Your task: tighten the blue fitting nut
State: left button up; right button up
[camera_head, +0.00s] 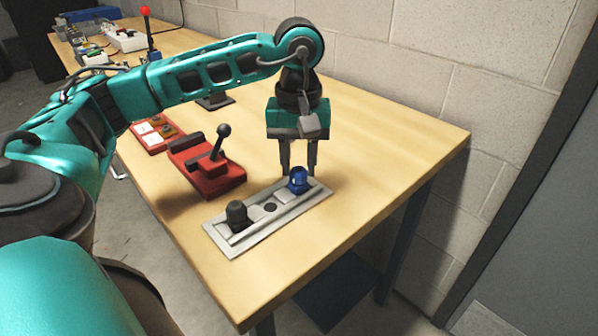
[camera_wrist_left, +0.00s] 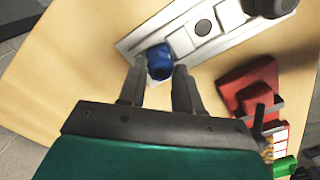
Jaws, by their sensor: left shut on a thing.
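The blue fitting nut (camera_head: 299,180) sits at the right end of a light grey plate (camera_head: 270,228) near the table's right side. My left gripper (camera_head: 298,170) comes down from above, with its two dark fingers at the nut. In the left wrist view the blue nut (camera_wrist_left: 160,62) lies between the two fingertips (camera_wrist_left: 158,70), one on each side. The left gripper is shut on the nut; the exact contact is partly hidden. My right gripper is in neither view.
A black knob (camera_head: 238,215) stands at the plate's other end. A red lever unit (camera_head: 207,178) with a black handle is beside the plate, left of my gripper. A red panel (camera_head: 152,135) lies behind it. A block wall borders the wooden table (camera_head: 400,135); its right part is clear.

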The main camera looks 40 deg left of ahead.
aim_at(299, 169)
pick_arm(q)
jog(key=m+b, duration=0.1)
jog(key=m, duration=0.3)
jog(key=shift+f, duration=0.1)
jog(key=m, duration=0.4)
jog(key=shift+b, duration=0.4)
jog(key=o, duration=1.6)
jog(key=shift+c, duration=0.2)
jog(key=shift+r, duration=0.25)
jog(key=shift+r+p, duration=2.8)
jog(key=shift+r, duration=0.6)
